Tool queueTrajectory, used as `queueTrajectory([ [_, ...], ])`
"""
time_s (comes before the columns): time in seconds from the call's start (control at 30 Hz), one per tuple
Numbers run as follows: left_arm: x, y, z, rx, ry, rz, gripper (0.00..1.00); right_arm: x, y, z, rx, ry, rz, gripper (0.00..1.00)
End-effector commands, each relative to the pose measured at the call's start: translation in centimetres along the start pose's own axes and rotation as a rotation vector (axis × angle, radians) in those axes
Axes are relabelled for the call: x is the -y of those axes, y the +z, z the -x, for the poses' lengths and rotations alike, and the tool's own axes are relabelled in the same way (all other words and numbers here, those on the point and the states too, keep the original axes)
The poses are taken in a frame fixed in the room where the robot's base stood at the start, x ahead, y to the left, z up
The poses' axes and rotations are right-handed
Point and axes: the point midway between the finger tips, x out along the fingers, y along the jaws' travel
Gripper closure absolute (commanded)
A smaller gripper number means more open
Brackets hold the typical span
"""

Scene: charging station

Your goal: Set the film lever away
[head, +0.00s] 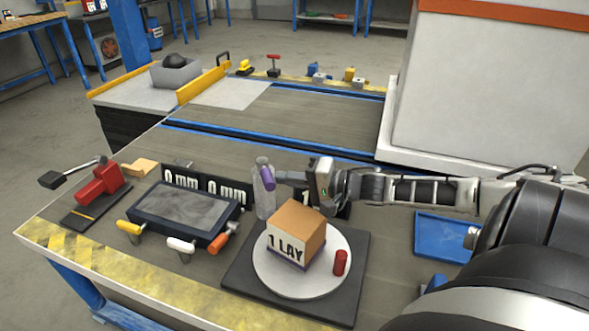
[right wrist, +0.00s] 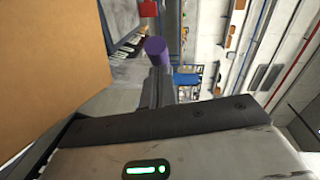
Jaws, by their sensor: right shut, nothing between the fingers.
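The handle's mount is hidden. My left gripper is not in view.
A box (head: 296,232) marked "1 LAY" sits on a round white plate (head: 270,275) below my right gripper, with a red cylinder (head: 340,262) beside it. A dark panel (head: 185,212) with coloured handles lies left. A blue tray (head: 440,238) is at right.

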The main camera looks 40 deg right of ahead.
Motion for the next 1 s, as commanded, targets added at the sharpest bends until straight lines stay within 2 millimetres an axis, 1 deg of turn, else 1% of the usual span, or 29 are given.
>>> queueTrajectory([
  [0.23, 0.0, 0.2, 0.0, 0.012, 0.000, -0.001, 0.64, 0.1, -0.4, 0.3, -0.001, 0.003, 0.001, 1.00],
  [0.37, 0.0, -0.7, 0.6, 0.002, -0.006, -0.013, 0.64, 0.4, -1.5, 1.4, 0.001, 0.004, 0.003, 1.00],
  [0.47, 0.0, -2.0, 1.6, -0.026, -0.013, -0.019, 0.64, 0.5, -2.9, 2.7, 0.004, 0.005, 0.004, 1.00],
  [0.5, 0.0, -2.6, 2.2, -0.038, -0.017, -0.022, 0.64, 0.3, -2.5, 3.5, 0.008, 0.007, -0.003, 1.00],
  [0.63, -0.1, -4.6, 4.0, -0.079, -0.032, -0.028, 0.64, 0.4, -2.0, 5.8, 0.007, 0.007, -0.004, 1.00],
  [0.7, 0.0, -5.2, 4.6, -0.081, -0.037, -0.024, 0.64, 0.5, -1.9, 7.1, 0.007, 0.007, -0.004, 1.00],
  [0.8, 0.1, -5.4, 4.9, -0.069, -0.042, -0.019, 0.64, 0.5, -1.6, 8.9, 0.006, 0.006, -0.003, 1.00],
  [0.93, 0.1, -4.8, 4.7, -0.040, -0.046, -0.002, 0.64, 0.5, -1.4, 10.8, 0.006, 0.004, -0.002, 1.00],
  [1.0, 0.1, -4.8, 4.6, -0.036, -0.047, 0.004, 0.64, 0.5, -1.3, 11.5, 0.006, 0.002, -0.002, 1.00],
])
